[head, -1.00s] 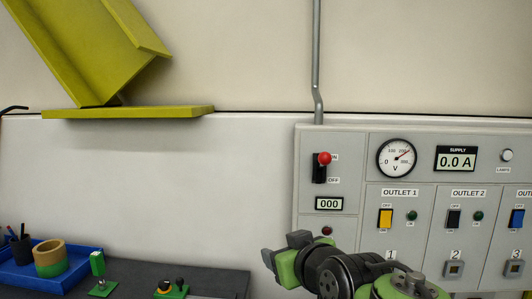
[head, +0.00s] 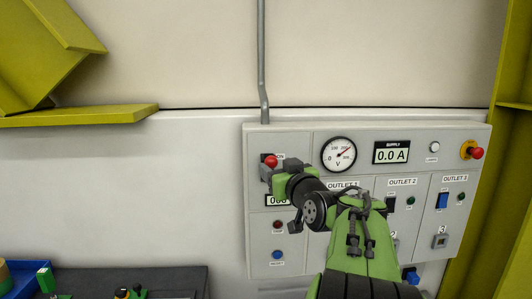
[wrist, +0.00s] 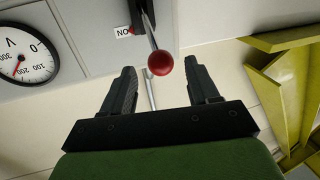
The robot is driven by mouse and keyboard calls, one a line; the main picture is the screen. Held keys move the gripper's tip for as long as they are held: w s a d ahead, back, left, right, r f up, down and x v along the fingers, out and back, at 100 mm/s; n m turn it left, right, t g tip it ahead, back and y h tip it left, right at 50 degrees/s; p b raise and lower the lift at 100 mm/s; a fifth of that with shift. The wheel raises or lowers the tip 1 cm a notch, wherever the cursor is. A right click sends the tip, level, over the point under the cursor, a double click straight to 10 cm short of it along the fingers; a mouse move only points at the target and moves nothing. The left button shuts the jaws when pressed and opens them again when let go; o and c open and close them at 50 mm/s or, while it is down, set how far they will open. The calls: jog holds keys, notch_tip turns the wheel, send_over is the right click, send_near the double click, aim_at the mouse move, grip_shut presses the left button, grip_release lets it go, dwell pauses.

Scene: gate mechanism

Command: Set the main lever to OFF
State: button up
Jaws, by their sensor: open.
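The main lever has a red ball knob (head: 270,161) and sits at the upper left of the grey panel. In the wrist view, which is upside down, the red knob (wrist: 160,62) is on a thin metal stem beside the ON label (wrist: 124,31). The lever is on the ON side. My gripper (head: 267,175) is at the lever, covering its lower part and the OFF label in the head view. In the wrist view my gripper (wrist: 164,82) is open, with the knob between the lines of the two fingers, near the tips. I cannot tell whether either finger touches it.
The panel has a round voltmeter (head: 339,154), a supply display (head: 391,153), outlet switches and a red emergency button (head: 476,153). Yellow-green beams stand left and right (head: 472,215). A dark bench (head: 170,282) lies lower left.

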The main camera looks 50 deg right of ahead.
aim_at(268, 160)
jog(key=p+x, duration=0.2)
jog(key=x, duration=0.4)
jog(key=shift+w+d+r, duration=0.1)
jog(key=shift+w+d, duration=0.05)
jog(key=shift+w, duration=0.2)
grip_shut()
